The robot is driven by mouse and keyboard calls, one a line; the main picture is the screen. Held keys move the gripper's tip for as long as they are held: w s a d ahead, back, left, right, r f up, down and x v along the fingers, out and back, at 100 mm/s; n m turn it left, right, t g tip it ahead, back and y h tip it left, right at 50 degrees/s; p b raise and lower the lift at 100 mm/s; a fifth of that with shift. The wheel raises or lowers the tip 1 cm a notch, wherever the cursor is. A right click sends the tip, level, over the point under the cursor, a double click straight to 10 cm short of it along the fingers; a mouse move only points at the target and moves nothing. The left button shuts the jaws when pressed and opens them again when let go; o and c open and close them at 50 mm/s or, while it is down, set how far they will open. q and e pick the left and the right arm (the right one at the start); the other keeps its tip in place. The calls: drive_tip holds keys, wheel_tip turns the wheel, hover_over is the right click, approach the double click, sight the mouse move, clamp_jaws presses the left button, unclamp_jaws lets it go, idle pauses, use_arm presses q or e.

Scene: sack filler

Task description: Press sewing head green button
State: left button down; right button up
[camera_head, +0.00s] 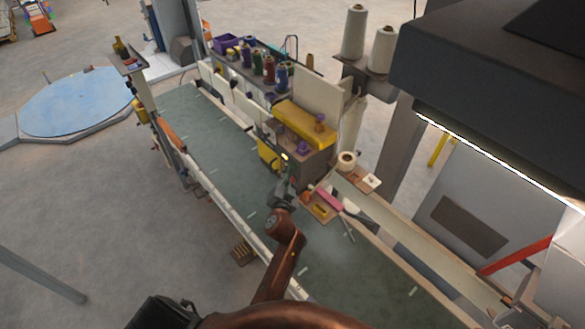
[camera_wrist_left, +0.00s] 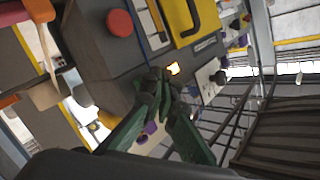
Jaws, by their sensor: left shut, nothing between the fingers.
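The sewing head (camera_head: 302,160) is a grey box with a yellow top beside the green conveyor in the head view. My left gripper (camera_head: 289,182) is shut and empty, at the near side of the sewing head. Its dark green fingers also show in the left wrist view (camera_wrist_left: 158,84), tips close to the face; contact is unclear. My right gripper is out of view.
A small wooden tray (camera_head: 318,211) with tools lies right of the gripper. Thread spools (camera_head: 268,68) stand behind the sewing head, and white cones (camera_head: 354,32) stand farther right. The conveyor belt (camera_head: 205,130) is clear to the left. A dark overhead housing (camera_head: 490,80) hangs at right.

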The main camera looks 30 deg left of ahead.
use_arm(q)
drive_tip(key=shift+w+d, duration=0.1)
drive_tip(key=shift+w, duration=0.15)
idle(0.4)
